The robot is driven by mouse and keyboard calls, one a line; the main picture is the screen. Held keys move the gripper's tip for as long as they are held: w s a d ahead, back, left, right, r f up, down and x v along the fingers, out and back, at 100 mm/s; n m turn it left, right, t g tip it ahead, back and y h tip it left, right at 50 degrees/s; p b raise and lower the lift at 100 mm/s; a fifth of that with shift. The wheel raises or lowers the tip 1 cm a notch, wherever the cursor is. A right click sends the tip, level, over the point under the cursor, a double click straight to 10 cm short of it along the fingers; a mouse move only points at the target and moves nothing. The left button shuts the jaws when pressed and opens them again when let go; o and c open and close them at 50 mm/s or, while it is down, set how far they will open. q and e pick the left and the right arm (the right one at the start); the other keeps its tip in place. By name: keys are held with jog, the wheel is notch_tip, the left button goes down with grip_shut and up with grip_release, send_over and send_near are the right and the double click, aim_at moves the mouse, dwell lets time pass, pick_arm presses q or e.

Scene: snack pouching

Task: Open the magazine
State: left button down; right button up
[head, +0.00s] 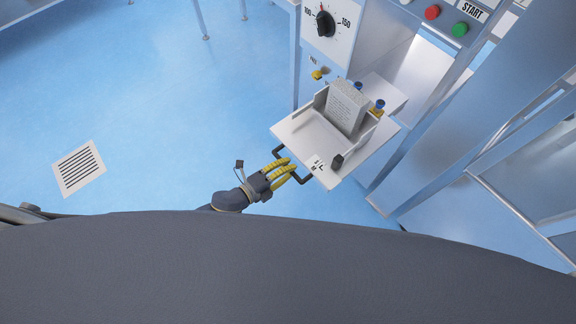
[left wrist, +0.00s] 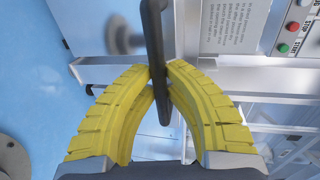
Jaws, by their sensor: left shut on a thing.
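The magazine is a white tray (head: 302,143) that sticks out from the front of the machine. A grey-white block with printed text (head: 347,107) stands on it between upright side plates. A black bar handle (head: 306,181) is on the tray's front edge, and it also shows upright in the left wrist view (left wrist: 154,35). My left gripper (head: 289,168) has yellow ribbed fingers, which are shut on this handle. In the left wrist view the fingertips (left wrist: 160,75) meet around the bar. My right gripper is not in view.
The machine has a black dial (head: 325,24), a red button (head: 432,12) and a green button (head: 460,30) above the tray. Metal frame legs stand at the right. The blue floor at left is open, with a white grate (head: 79,168).

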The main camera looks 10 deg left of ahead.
pick_arm(q)
jog(key=c, duration=1.4)
grip_release()
jog(key=shift+a, duration=0.1)
jog(key=v, duration=1.2)
